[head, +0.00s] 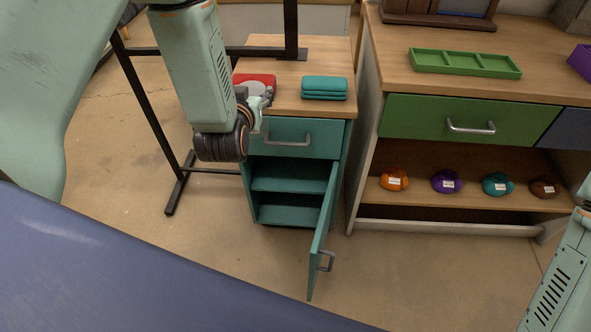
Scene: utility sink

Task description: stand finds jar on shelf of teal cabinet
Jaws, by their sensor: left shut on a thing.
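The teal cabinet (312,151) stands in the middle under a wooden top. Its door (321,235) is swung open towards me. The shelf (287,178) inside shows no jar in the part I can see; its upper left is partly hidden. My left gripper (263,102) is above the cabinet's top at its left front, shut on a small pale round thing (255,88). I cannot tell whether that is the jar. My right arm shows at the lower right edge, but its gripper is out of view.
A red folded item (262,78) and a teal folded stack (324,88) lie on the cabinet top. A dark metal frame (146,105) stands at left. At right, a wooden unit holds a green tray (465,64) and several coloured bundles (446,181). Floor before the cabinet is clear.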

